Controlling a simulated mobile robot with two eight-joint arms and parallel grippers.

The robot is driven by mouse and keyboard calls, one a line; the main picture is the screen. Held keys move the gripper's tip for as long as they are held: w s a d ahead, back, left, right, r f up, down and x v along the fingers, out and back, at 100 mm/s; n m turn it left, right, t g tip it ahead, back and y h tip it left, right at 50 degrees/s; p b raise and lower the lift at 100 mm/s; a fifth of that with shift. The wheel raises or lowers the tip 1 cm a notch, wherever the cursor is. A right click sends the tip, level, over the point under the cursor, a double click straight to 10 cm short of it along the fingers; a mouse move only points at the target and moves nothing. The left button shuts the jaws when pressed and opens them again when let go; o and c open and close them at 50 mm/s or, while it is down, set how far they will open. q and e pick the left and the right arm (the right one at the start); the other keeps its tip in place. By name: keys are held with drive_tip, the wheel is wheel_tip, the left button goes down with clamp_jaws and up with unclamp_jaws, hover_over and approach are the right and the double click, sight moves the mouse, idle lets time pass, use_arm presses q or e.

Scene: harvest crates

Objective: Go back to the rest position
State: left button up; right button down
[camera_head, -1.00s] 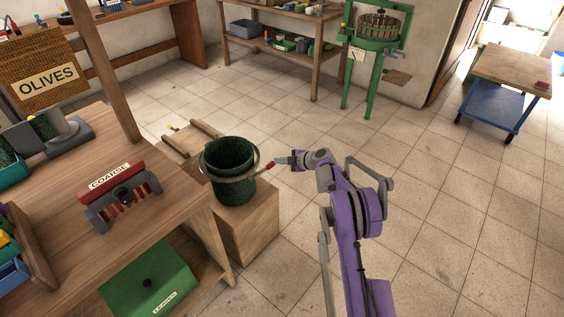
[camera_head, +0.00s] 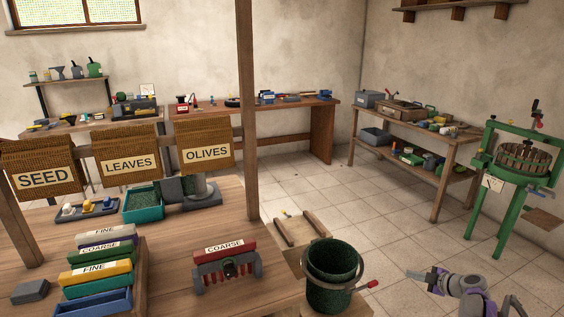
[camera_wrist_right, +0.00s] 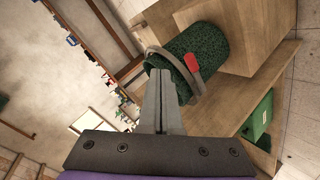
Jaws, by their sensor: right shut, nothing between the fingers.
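My right gripper (camera_head: 412,274) is at the lower right of the head view, shut and empty, pointing left. In the right wrist view its fingers (camera_wrist_right: 161,103) are together with nothing between them. A dark green bucket (camera_head: 328,295) stands to its left, with a grey bail handle that has a red grip (camera_head: 372,284). A gap shows between the fingertips and that grip. The bucket (camera_wrist_right: 208,50) also shows beyond the fingers in the right wrist view. My left gripper is not in view.
A green press (camera_head: 497,195) stands at the right. The tiled floor (camera_head: 390,235) between is clear.

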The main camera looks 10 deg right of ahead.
drive_tip(key=s+a+r+m+g+p, duration=0.15)
drive_tip(key=s+a+r, duration=0.3)
drive_tip(key=a, duration=0.45)
drive_tip(key=s+a+r+m+g+p, duration=0.1)
drive_tip(key=s+a+r+m+p, duration=0.15)
drive_tip(key=a+r, duration=0.45)
drive_tip(key=s+a+r+m+g+p, duration=0.15)
drive_tip(key=s+a+r, duration=0.35)
drive_tip(key=a, duration=0.5)
drive_tip(key=s+a+r+m+g+h+p, duration=0.25)
drive_tip(key=s+a+m, duration=0.4)
drive_tip(key=s, duration=0.75)
drive_tip(key=s+a+f+m+h+p, duration=0.1)
drive_tip(key=s+a, duration=0.3)
drive_tip(key=s, duration=1)
drive_tip(key=shift+f+m+t+p, duration=0.35)
drive_tip(key=shift+m+p, duration=0.25)
drive_tip(key=shift+m, duration=0.1)
drive_tip(key=shift+a, duration=0.2)
